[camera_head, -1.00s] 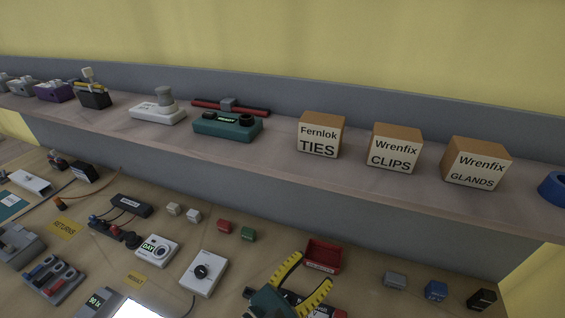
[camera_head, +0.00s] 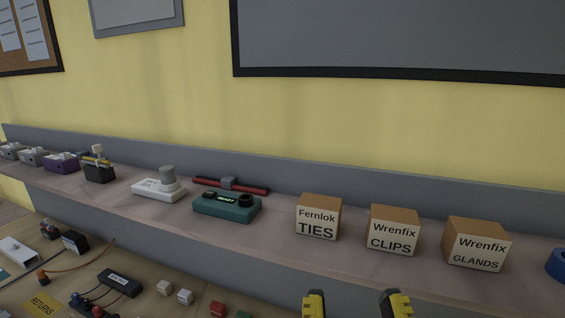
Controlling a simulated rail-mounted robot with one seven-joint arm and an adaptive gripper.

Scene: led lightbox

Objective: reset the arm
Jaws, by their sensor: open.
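My gripper (camera_head: 357,304) shows at the bottom edge, right of centre, as two yellow and black fingertips set well apart. It is open, with nothing visible between the fingertips. They are in front of the shelf's lower face, below the Fernlok TIES box (camera_head: 318,217) and the Wrenfix CLIPS box (camera_head: 393,230). The rest of my arm is out of frame.
A long shelf (camera_head: 280,222) crosses the view. It carries a teal device (camera_head: 227,206), a white device (camera_head: 159,188), a red bar (camera_head: 212,184) and the Wrenfix GLANDS box (camera_head: 475,244). The workbench below holds a black strip (camera_head: 119,282) and small blocks (camera_head: 185,296).

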